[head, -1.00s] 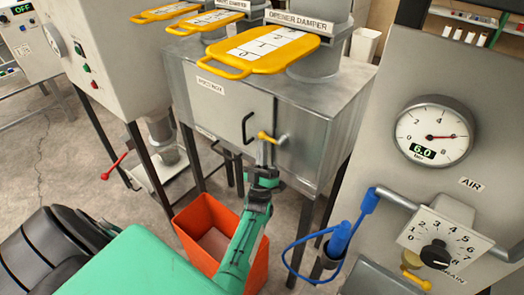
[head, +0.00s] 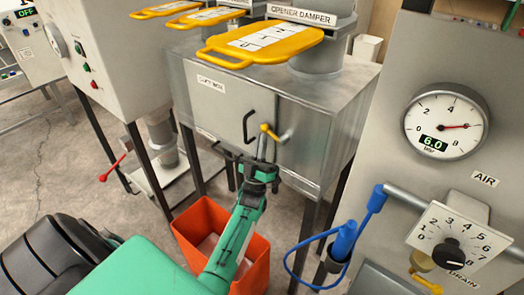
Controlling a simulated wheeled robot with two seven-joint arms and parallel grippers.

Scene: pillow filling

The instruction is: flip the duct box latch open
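The duct box (head: 222,105) is a grey metal cabinet in the middle of the head view, with a black bar handle (head: 249,126) on its front door. The latch (head: 269,131) is a short yellow lever on a grey pivot, right of that handle; it slants down to the right, its yellow end at the upper left. My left gripper (head: 262,149) reaches up from below, fingertips just under the yellow lever. The fingers look thin and close together; whether they touch the lever or are parted is too small to tell. My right gripper is not in view.
An orange bin (head: 262,265) stands below the box, partly behind my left arm. A panel with an air gauge (head: 446,121), a dial (head: 452,243) and a blue hose tool (head: 346,240) is close on the right. Yellow damper plates (head: 290,43) stick out above the box.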

